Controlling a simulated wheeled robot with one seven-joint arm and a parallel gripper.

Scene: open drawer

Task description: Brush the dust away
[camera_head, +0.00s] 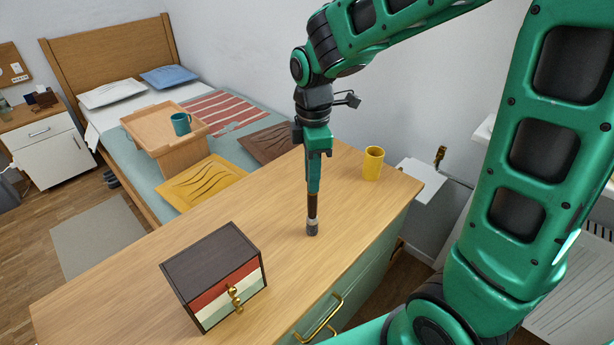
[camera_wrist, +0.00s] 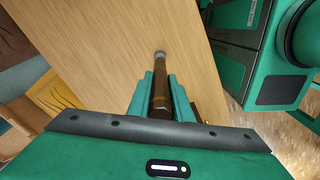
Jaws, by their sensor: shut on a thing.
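My gripper (camera_head: 313,184) points straight down over the wooden dresser top (camera_head: 130,262). It is shut on a brush (camera_head: 312,208) with a dark brown handle and a grey tip. The brush hangs upright, and its tip is at or very near the dresser top; I cannot tell if it touches. In the wrist view the brush (camera_wrist: 161,85) sits between the two green fingers, tip pointing away from the camera. I cannot make out any dust on the dresser top in either view.
A small dark box with striped drawers and gold knobs (camera_head: 215,272) stands left of the brush. A yellow mug (camera_head: 373,164) stands at the back right. The dresser top between them is clear. A bed with a wooden tray (camera_head: 140,122) and a teal mug (camera_head: 181,123) is behind.

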